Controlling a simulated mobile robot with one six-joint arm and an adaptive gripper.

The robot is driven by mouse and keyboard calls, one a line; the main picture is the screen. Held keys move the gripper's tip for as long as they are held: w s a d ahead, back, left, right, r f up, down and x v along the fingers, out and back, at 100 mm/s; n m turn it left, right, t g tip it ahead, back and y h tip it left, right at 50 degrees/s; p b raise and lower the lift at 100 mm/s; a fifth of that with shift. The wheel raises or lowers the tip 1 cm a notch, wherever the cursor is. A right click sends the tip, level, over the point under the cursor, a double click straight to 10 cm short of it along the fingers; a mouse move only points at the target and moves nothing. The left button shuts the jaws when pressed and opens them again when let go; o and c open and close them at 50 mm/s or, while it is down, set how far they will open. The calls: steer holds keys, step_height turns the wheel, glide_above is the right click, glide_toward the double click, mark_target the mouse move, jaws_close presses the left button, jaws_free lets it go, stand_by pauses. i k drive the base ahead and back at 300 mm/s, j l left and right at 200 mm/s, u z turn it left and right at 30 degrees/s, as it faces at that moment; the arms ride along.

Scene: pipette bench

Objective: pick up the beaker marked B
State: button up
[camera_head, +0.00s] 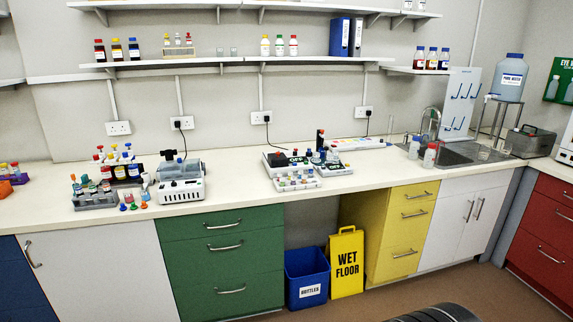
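I cannot read a letter B on any beaker in this view. Two small clear glass vessels, which may be beakers, stand side by side on the lower wall shelf: a left one (220,52) and a right one (234,52). A clear vessel (484,152) also stands by the sink, too small to identify. My gripper is not in view.
The long white bench (235,190) holds a bottle rack, a white device (181,188) and a dark device marked OFF (290,158). A blue bin (307,278) and a yellow wet floor sign (346,263) stand below.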

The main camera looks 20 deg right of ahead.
mark_target(505, 150)
steer(key=l, duration=6)
steer(key=k+l, duration=0.1)
steer(key=l, duration=1.4)
steer(key=k+l, duration=0.15)
steer(key=l, duration=0.65)
steer(key=i+j+z, duration=0.35)
steer(key=i+j, duration=0.55)
steer(key=i, duration=0.55)
steer(key=i+j+z, duration=0.3)
steer(key=i+j, duration=0.95)
steer(key=i, duration=0.1)
